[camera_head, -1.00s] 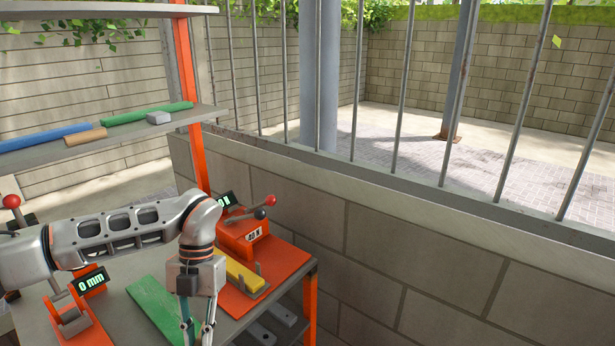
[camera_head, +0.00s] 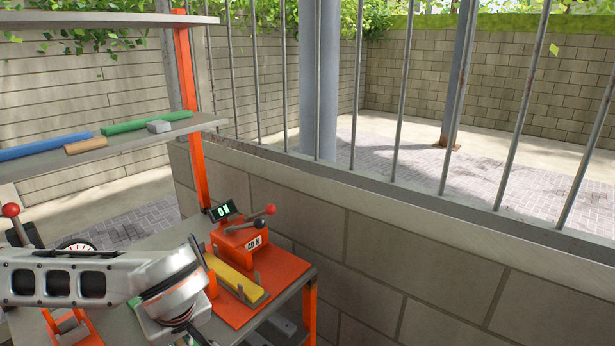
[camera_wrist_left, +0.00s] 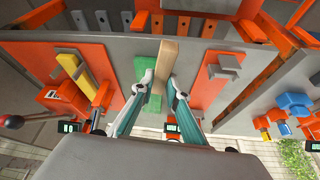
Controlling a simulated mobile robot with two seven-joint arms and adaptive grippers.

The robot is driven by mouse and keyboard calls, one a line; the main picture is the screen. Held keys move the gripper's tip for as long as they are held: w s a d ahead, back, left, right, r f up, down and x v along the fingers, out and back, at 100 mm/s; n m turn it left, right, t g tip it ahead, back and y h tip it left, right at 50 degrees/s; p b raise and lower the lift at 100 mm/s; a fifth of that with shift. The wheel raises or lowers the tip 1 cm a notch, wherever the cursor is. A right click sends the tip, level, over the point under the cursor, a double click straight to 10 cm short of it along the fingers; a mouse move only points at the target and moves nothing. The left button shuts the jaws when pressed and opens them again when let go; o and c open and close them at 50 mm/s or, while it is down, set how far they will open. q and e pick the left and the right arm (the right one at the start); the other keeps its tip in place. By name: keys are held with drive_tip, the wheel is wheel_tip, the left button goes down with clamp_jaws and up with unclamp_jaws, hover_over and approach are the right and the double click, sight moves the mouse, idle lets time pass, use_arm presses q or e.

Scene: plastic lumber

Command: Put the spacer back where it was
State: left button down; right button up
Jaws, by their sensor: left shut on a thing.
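My left gripper (camera_wrist_left: 164,82) is shut on a tan block (camera_wrist_left: 167,60), which stands between its fingertips in the left wrist view. A green board (camera_wrist_left: 144,76) lies on the bench just left of the block. I cannot tell whether the block touches the board or the bench. In the head view my left arm covers the lower left, and its fingers are hidden or cut off at the bottom edge. No thing is labelled as the spacer. My right gripper is not in view.
A yellow bar (camera_head: 232,276) sits in an orange fixture with upright pegs and levers (camera_head: 241,237) on the bench.

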use_arm(q)
drive_tip(key=m, duration=0.2)
drive_tip(key=m+h, duration=0.1)
drive_tip(key=m, duration=0.1)
drive_tip(key=r+m+t+h, duration=0.1)
drive_tip(key=shift+s+a+r+m, duration=0.15)
drive_tip(key=shift+a+m, duration=0.1)
drive_tip(key=shift+m, duration=0.15)
drive_tip(key=shift+d+r+m+h, duration=0.15)
drive_tip(key=shift+m+h, duration=0.1)
drive_tip(key=shift+m, duration=0.45)
drive_tip(key=shift+a+r+m+h, duration=0.15)
drive_tip(key=shift+m+h, duration=0.1)
drive_tip(key=shift+m, duration=0.45)
